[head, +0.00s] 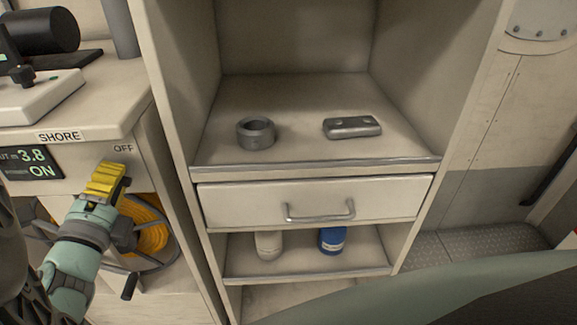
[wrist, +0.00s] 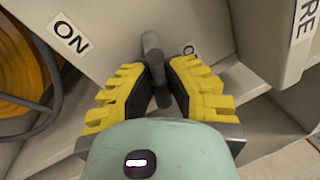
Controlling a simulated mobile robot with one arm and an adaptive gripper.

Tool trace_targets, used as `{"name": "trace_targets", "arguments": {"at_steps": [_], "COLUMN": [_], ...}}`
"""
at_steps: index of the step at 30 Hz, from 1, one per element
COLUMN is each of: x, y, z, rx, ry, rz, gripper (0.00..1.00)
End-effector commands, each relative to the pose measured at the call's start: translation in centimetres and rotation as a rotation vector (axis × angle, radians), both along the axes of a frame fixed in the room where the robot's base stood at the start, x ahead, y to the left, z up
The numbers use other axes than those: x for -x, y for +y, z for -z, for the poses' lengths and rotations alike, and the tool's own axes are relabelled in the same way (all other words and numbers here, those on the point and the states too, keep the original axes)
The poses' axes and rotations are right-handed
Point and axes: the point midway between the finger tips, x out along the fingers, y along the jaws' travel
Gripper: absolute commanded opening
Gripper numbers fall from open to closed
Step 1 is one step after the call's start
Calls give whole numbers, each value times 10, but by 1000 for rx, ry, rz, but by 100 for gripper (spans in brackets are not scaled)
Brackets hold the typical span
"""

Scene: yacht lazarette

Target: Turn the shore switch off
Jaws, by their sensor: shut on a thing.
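The shore switch shows in the wrist view as a grey lever (wrist: 153,52) between my yellow-padded fingers. My gripper (wrist: 163,78) is shut on this lever; in the head view my gripper (head: 108,178) is at the cabinet front, hiding the switch. An ON label (wrist: 68,37) lies left of the lever, and a partly hidden label (wrist: 188,49) lies to its right. In the head view the OFF label (head: 123,148) is just above my gripper, under the SHORE label (head: 59,136). The display (head: 32,162) reads 3.8 and ON. The lever's exact setting is unclear.
A yellow cable coil (head: 152,232) on a reel sits below my gripper. Below are a drawer (head: 314,200) and a blue container (head: 332,241).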

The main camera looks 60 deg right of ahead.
Motion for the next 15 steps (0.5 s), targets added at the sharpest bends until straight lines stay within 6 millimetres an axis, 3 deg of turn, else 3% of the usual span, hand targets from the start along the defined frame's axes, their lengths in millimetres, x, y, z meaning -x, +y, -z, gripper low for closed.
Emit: {"name": "trace_targets", "arguments": {"at_steps": [15], "x": [2], "y": [-2], "z": [-9], "rx": [203], "ry": [262], "rz": [5], "gripper": [0]}}
